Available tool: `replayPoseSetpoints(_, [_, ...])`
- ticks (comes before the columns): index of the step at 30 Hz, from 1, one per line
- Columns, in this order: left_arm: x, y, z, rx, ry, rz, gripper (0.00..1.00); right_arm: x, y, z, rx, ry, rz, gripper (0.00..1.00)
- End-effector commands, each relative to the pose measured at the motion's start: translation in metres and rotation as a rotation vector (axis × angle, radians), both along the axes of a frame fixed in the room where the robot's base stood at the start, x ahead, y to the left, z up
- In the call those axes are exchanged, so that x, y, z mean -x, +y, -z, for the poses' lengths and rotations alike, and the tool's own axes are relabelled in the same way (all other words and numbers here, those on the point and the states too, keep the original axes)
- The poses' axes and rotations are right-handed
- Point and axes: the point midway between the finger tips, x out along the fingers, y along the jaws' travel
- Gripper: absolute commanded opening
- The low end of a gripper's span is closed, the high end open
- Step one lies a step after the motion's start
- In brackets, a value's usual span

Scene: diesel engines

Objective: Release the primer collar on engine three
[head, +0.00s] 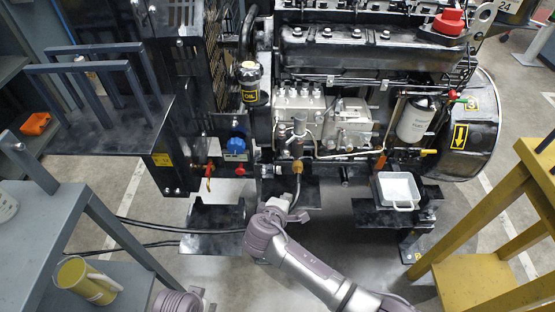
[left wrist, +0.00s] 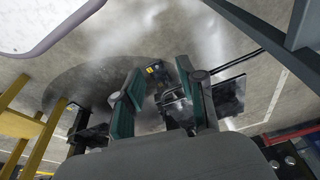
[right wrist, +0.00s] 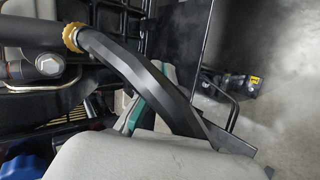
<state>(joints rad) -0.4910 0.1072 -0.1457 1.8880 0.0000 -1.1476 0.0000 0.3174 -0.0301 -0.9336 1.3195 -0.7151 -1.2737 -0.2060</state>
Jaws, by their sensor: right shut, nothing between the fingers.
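The primer shows in the head view as an upright grey fitting with a brass-coloured collar (head: 297,167) on the engine's front. In the right wrist view the collar is a knurled yellow ring (right wrist: 70,38), with a thick dark curved hose (right wrist: 150,80) running from it. My right gripper (head: 288,207) is just below the collar, beside the hose. It is shut and empty; the hose hides part of its fingers in the right wrist view (right wrist: 137,112). My left gripper (left wrist: 160,98) is open and empty above the floor; the head view does not clearly show its fingers.
A white tray (head: 398,188) sits right of the primer on a bracket. A yellow stand (head: 490,205) is at right, a grey bench (head: 35,240) with a yellow mug (head: 85,280) at left. A blue knob (head: 236,144) and red-handled valves line the engine. Black cables cross the floor.

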Motion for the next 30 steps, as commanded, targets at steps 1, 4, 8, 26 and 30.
replayPoseSetpoints(1, [-0.002, 0.0, 0.002, 0.0, -0.005, -0.001, 0.4, -0.004, 0.004, -0.004, 0.01, -0.026, -0.004, 0.0])
replayPoseSetpoints(4, [-0.003, 0.0, -0.002, 0.0, -0.011, -0.001, 0.4, -0.008, 0.011, -0.017, 0.033, -0.071, -0.009, 0.0])
replayPoseSetpoints(8, [-0.004, 0.0, -0.008, 0.001, -0.019, -0.003, 0.4, -0.012, 0.02, -0.036, 0.065, -0.14, -0.013, 0.0])
replayPoseSetpoints(26, [0.012, 0.004, -0.055, 0.003, -0.07, -0.011, 0.4, 0.026, 0.058, -0.147, 0.166, -0.571, 0.041, 0.0])
replayPoseSetpoints(30, [0.013, 0.004, -0.059, 0.003, -0.071, -0.011, 0.4, 0.028, 0.058, -0.151, 0.167, -0.58, 0.045, 0.0])
